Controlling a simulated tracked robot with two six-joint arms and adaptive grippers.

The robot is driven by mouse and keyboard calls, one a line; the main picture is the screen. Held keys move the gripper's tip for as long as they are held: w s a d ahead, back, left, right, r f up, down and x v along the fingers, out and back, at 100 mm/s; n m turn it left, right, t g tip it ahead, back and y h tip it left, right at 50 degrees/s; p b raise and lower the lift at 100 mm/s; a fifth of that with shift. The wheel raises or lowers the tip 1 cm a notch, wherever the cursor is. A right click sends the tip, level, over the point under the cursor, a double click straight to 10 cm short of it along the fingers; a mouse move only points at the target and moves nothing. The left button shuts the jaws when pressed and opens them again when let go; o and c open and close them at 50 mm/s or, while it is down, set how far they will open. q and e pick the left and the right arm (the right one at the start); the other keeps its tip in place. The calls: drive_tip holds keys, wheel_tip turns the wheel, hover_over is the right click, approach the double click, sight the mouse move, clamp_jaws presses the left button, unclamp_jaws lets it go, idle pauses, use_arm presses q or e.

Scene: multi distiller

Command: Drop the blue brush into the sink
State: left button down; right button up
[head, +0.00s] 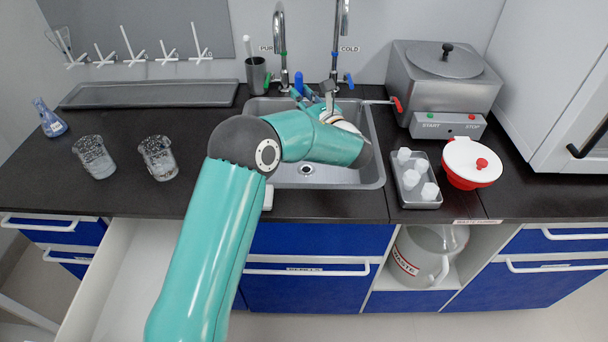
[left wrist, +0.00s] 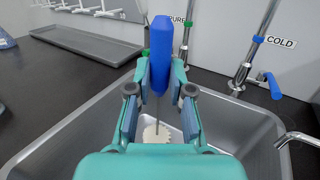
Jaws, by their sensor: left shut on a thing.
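The blue brush (left wrist: 160,45) stands about upright between the fingers of my left gripper (left wrist: 161,75) in the left wrist view. Its thin shaft runs down to a pale bristle head (left wrist: 156,133) over the sink basin. The gripper is shut on the blue handle. In the head view the left gripper (head: 312,94) is over the back part of the sink (head: 375,150), and the blue handle (head: 299,83) shows beside the fingers. My forearm hides part of the basin. I cannot tell the height of the bristles above the bottom. My right gripper is not in view.
Two taps (head: 281,45) stand behind the sink. Two glass beakers (head: 157,158) and a grey tray (head: 150,94) are to the left. A drawer (head: 125,275) is open below.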

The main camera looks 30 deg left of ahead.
use_arm(q)
wheel_tip(320, 180, down, 2)
drive_tip(key=shift+f+b, duration=0.25)
drive_tip(key=shift+b, duration=0.15)
drive_tip(key=c, duration=1)
unclamp_jaws()
drive_tip(key=shift+o, duration=0.2)
drive_tip(key=shift+d, duration=0.1)
drive_tip(key=v, duration=1.1)
drive_tip(key=shift+s+d, duration=0.2)
drive_tip(key=shift+d, duration=0.15)
